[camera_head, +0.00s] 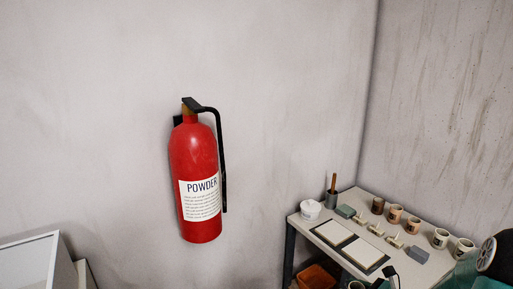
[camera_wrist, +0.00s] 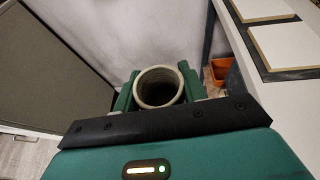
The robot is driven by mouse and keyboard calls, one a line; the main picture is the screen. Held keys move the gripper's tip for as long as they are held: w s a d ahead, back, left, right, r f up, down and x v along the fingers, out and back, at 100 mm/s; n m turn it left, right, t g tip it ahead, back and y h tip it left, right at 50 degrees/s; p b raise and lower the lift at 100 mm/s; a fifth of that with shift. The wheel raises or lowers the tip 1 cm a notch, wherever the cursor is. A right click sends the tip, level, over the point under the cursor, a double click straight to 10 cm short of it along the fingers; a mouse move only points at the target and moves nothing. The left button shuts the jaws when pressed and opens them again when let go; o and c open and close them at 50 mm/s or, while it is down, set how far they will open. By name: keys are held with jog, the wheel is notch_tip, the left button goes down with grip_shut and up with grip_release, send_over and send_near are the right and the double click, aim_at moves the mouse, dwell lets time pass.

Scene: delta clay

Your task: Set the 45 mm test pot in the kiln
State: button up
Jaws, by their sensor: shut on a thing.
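My gripper (camera_wrist: 158,80) is shut on a small round pot (camera_wrist: 160,87), with a green finger on either side of it. The pot has a pale grey rim and a dark, hollow inside, and its open mouth faces the wrist camera. Its lower part is hidden by the gripper's dark front bar. I cannot make out the kiln for certain in either view.
A worktable (camera_head: 345,222) at the lower right bears several cups (camera_head: 440,238), tiles (camera_head: 362,252) and a white tub (camera_head: 311,209). An orange bin (camera_head: 316,277) sits beneath it. A red extinguisher (camera_head: 197,180) hangs on the wall. A pale-edged box (camera_head: 30,262) stands lower left.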

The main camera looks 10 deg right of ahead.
jog(key=w+a+f+n+g+y, duration=0.2)
jog(key=w+a+f, duration=0.1)
jog(key=a, duration=0.8)
jog(key=w+a+f+n+g+y, duration=0.2)
jog(key=a+n, duration=0.1)
jog(key=a, duration=0.8)
notch_tip(320, 180, up, 12)
jog(key=w+m+t+h, duration=0.2)
jog(key=m+t+h, duration=0.3)
jog(key=m+h, duration=0.1)
jog(key=shift+w+d+m+h, duration=0.2)
jog(key=shift+m+h, duration=0.2)
jog(key=shift+m, duration=0.4)
jog(key=shift+f, duration=0.1)
